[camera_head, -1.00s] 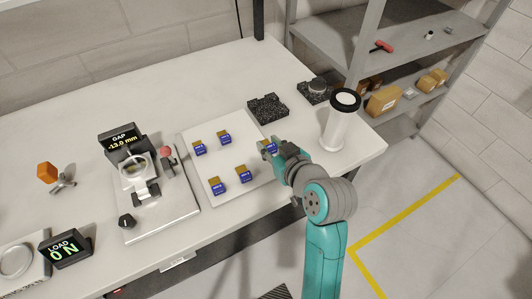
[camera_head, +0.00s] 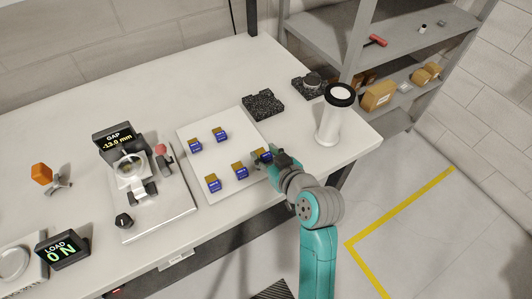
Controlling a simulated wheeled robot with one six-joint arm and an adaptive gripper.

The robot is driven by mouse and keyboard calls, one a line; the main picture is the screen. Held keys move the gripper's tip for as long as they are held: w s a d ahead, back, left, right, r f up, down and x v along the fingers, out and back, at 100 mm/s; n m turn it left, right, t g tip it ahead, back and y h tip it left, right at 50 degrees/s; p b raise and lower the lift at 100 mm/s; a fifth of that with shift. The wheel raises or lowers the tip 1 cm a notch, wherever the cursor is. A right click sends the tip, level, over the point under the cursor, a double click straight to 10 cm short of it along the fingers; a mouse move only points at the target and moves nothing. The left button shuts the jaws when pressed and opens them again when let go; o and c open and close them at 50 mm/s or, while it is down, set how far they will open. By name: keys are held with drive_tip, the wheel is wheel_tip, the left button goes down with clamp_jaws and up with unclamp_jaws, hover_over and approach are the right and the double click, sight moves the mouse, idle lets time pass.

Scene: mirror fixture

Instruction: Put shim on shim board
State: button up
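The white shim board (camera_head: 207,163) lies flat on the bench. Several blue shims with gold tops stand on it: two in the back row, one at left (camera_head: 195,145) and one at right (camera_head: 221,135), and two in the front row (camera_head: 213,183). My gripper (camera_head: 267,156) is at the board's right edge, with another blue and gold shim (camera_head: 262,155) at its fingertips. That shim is in line with the front row, low over the board or touching it; I cannot tell which. The fingers are small and partly hidden, but appear closed on the shim.
Left of the board is a fixture with a gap display (camera_head: 120,137) reading -13.0 mm. A load display (camera_head: 63,247) reads 0 N. A white cylinder with a black rim (camera_head: 332,120) stands right of my gripper. Black blocks (camera_head: 263,105) lie behind the board.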

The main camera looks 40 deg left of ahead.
drive_tip(key=shift+r, duration=0.1)
drive_tip(key=shift+d+r, duration=0.15)
drive_tip(key=v, duration=1.1)
drive_tip(key=shift+s+d, duration=0.2)
drive_tip(key=shift+d, duration=0.05)
drive_tip(key=shift+d, duration=0.1)
